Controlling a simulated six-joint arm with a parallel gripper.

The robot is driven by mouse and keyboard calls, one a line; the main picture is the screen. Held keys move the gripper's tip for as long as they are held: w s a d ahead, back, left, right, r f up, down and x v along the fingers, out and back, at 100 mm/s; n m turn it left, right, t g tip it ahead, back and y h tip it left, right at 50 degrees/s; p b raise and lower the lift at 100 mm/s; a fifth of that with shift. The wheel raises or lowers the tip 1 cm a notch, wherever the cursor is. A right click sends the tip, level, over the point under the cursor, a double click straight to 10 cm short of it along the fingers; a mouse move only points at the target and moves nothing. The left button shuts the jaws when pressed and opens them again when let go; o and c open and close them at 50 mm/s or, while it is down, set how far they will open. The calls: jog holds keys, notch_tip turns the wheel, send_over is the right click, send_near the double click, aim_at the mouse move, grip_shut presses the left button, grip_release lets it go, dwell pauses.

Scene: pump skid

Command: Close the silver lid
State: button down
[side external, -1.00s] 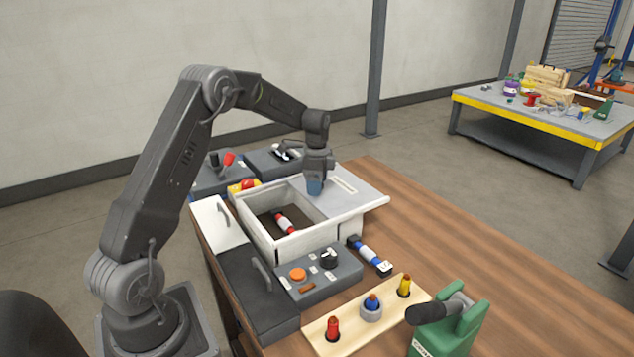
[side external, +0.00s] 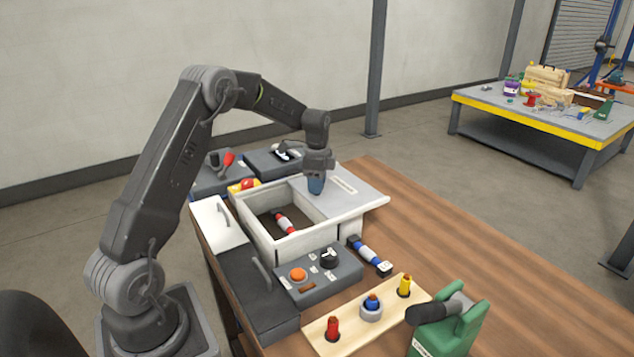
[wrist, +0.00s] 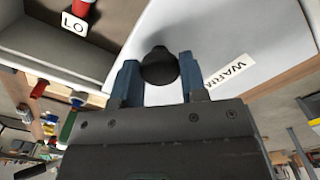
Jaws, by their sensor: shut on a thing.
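The silver lid (side external: 355,195) is a flat grey plate with a label, lying over the right part of a white open-topped box (side external: 290,247). The left part of the box is uncovered. My gripper (side external: 316,187) is above the lid's left part. In the wrist view, my gripper (wrist: 160,78) has its blue fingers on either side of a dark round knob (wrist: 160,66) and is shut on it. The knob stands on the lid (wrist: 225,35), beside a label reading "WARM" or similar, partly cut off by a finger. The knob is hidden in the side view.
A red-and-white cylinder (side external: 284,222) lies inside the box. A control panel (side external: 318,278) with an orange button and black knob stands in front. A blue-and-white cylinder (side external: 370,256) lies to the right. A peg board (side external: 365,318) and green device (side external: 450,328) stand nearer. The right tabletop is clear.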

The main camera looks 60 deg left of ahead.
jog(key=s, duration=1.6)
jog(key=shift+s, duration=0.25)
jog(key=c, duration=0.7)
grip_release()
jog(key=shift+o, duration=0.2)
jog(key=shift+r, duration=0.15)
notch_tip(320, 180, up, 14)
jog(key=shift+f, duration=0.2)
jog(key=s+d+r+n+t+y, duration=0.1)
jog(key=d+r+n, duration=0.1)
jog(key=d, duration=0.5)
jog(key=s+d+r+n+t, duration=0.1)
jog(key=d+r, duration=0.1)
jog(key=d, duration=0.4)
jog(key=s+d+f+n+t+h, duration=0.1)
jog(key=s+d+n+t, duration=0.2)
jog(key=s+d+n, duration=0.3)
jog(key=s+d, duration=0.3)
jog(key=d, duration=0.4)
jog(key=shift+f+t, duration=0.15)
jog(key=shift+t, duration=0.15)
